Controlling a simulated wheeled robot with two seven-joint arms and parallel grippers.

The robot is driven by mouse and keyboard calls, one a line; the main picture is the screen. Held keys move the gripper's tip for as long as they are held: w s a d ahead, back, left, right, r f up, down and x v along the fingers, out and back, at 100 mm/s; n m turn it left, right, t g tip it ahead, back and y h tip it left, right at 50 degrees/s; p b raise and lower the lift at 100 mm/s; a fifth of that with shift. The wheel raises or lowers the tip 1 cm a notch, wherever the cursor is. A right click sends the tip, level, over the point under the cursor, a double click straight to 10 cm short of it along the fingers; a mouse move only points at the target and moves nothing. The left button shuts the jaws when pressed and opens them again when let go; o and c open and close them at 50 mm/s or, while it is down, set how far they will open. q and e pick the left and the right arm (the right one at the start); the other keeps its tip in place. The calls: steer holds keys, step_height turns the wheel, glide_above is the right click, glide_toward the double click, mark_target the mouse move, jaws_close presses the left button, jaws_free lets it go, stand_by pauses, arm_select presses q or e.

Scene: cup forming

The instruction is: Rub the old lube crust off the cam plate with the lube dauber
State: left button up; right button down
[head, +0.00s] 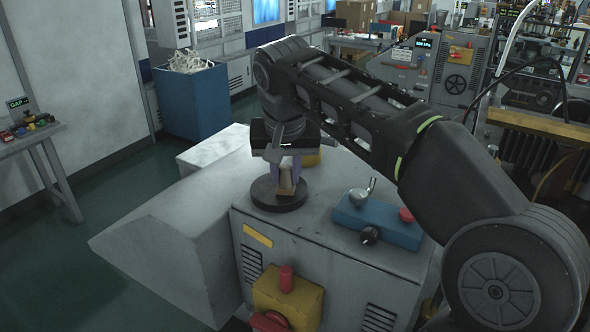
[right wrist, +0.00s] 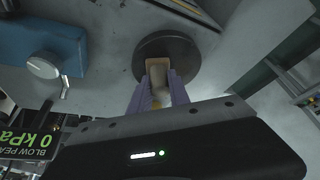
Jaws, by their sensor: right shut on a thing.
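The cam plate (head: 270,203) is a dark round disc on top of the grey machine, seen also in the right wrist view (right wrist: 190,52). My right gripper (head: 286,180) points down over it, its purple fingers shut on the lube dauber (head: 286,187). In the right wrist view the dauber (right wrist: 157,72) is a pale tan piece between the fingertips (right wrist: 158,90), with its end over the disc. I cannot tell whether it touches the disc. No lube crust can be made out on the dark surface. My left gripper is not in view.
A yellow box with a red button (head: 286,280) is on the machine's front. The left sloping housing (head: 180,225) is bare.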

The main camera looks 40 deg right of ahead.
steer(key=shift+w+a+f+p, duration=0.1)
steer(key=shift+w+a+p, duration=0.05)
steer(key=shift+w, duration=0.35)
steer(key=shift+w+a+p, duration=0.15)
steer(key=shift+w, duration=0.3)
steer(key=shift+w, duration=0.1)
steer(key=shift+w+a+r+p, duration=0.2)
steer(key=shift+w+a+p, duration=0.05)
steer(key=shift+w+p, duration=0.4)
steer(key=shift+w+a+p, duration=0.2)
steer(key=shift+w+p, duration=0.05)
steer(key=shift+w, duration=0.45)
steer(key=shift+w+a+p, duration=0.15)
steer(key=shift+w+p, duration=0.1)
steer(key=shift+w, duration=0.4)
steer(key=shift+r, duration=0.1)
steer(key=shift+r, duration=1.4)
